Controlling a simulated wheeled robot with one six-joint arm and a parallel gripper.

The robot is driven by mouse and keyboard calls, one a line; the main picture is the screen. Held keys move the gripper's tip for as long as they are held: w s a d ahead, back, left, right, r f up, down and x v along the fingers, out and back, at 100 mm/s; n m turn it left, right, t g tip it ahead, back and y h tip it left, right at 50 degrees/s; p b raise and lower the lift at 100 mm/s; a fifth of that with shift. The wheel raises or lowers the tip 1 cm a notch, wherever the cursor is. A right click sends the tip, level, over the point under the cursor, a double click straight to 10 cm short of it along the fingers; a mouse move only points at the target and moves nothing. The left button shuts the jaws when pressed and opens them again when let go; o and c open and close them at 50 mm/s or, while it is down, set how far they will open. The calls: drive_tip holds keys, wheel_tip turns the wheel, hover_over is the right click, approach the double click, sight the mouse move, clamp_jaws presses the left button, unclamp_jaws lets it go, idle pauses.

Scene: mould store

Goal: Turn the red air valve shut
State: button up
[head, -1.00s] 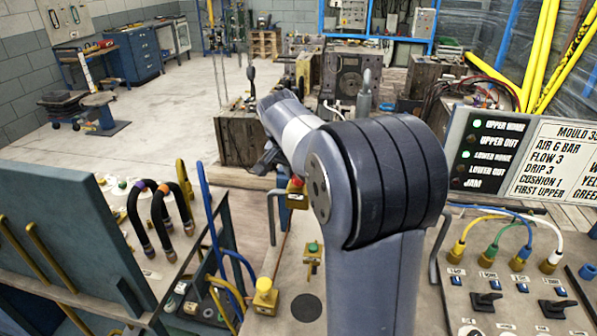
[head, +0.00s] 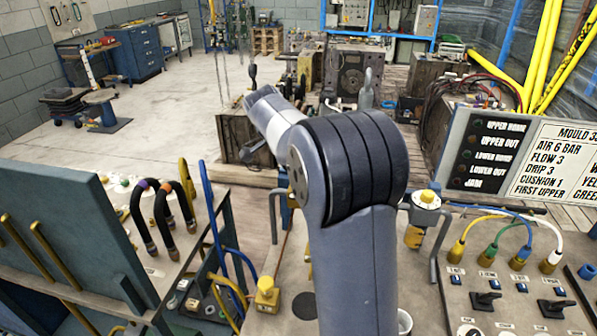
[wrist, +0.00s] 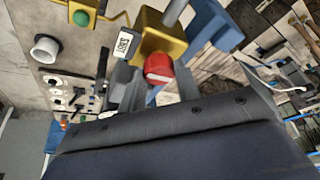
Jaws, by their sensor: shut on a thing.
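The red air valve's knob (wrist: 158,68) shows in the wrist view, set against a yellow body (wrist: 160,38) with a white tag (wrist: 125,42) beside it. My gripper (wrist: 162,82) is shut on the red knob, with a grey finger on either side of it. Part of the knob is hidden behind the gripper. In the head view my arm covers the valve and the gripper. The status panel (head: 487,155) at the right has its lamps dark.
A yellow-topped gauge fitting (head: 426,200) stands right of my arm. A hose rack with black hoses (head: 163,215) is at the left. A white cup (head: 405,322) sits near my arm, also in the wrist view (wrist: 46,47). Colour-coded hoses (head: 495,235) and switches are at the right.

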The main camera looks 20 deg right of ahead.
idle(0.3)
drive_tip(key=o, duration=1)
drive_tip(key=shift+c, duration=0.2)
drive_tip(key=shift+r, duration=0.1)
drive_tip(key=v, duration=1)
drive_tip(key=shift+a+r+b, duration=0.2)
drive_tip(key=shift+r+b, duration=0.1)
drive_tip(key=x, duration=1.1)
drive_tip(key=shift+p, duration=0.35)
